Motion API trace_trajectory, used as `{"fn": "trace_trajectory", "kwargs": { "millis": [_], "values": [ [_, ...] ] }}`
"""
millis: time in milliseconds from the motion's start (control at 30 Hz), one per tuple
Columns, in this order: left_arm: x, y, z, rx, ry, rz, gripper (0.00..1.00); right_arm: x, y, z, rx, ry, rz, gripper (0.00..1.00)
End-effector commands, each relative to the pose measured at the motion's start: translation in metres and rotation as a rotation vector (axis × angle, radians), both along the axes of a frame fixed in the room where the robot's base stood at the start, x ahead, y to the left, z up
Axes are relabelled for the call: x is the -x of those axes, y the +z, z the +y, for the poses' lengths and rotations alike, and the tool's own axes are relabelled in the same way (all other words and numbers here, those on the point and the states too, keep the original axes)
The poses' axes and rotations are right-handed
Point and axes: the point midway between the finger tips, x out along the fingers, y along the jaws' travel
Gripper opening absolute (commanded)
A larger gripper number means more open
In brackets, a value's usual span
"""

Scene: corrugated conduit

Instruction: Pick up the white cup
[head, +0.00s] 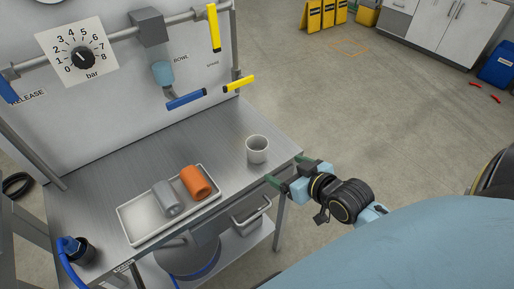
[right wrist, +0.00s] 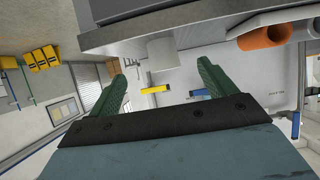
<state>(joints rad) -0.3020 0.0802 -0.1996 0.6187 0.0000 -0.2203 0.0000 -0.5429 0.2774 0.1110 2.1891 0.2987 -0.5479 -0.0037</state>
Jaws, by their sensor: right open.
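The white cup (head: 258,150) stands upright on the metal bench top near its right edge in the head view. It also shows in the right wrist view (right wrist: 163,53), upside down in the picture, beyond and between my fingers. My right gripper (head: 289,172) is open and empty, just off the bench's right edge, to the lower right of the cup and apart from it. Its two green fingers show spread in the right wrist view (right wrist: 160,85). My left gripper is not in view.
A white tray (head: 137,219) on the bench holds a grey cylinder (head: 167,197) and an orange cylinder (head: 196,182). A panel with a dial (head: 84,57) and coloured valve handles stands behind. The bench top (head: 220,135) around the cup is clear. Floor lies open to the right.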

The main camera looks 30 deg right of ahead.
Motion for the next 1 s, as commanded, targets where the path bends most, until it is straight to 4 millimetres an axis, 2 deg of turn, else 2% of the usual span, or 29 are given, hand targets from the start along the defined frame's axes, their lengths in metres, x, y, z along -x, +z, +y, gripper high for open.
{"fn": "trace_trajectory", "kwargs": {
  "millis": [33,67,167,500,767,1000],
  "values": [
    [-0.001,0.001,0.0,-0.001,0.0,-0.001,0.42,-0.002,0.015,-0.002,-0.001,0.003,-0.036,0.83],
    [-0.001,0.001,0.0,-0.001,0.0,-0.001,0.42,-0.004,0.02,-0.002,-0.002,0.003,-0.053,0.83],
    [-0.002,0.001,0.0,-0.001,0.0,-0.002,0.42,-0.014,0.025,-0.003,-0.007,0.004,-0.078,0.83],
    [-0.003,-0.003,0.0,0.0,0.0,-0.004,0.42,-0.067,0.003,0.002,-0.007,0.004,-0.078,0.83],
    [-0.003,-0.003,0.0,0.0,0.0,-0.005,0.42,-0.084,-0.004,0.004,-0.007,0.004,-0.076,0.83],
    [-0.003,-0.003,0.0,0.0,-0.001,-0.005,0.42,-0.115,-0.009,0.01,-0.007,0.004,-0.076,0.83]
  ]
}}
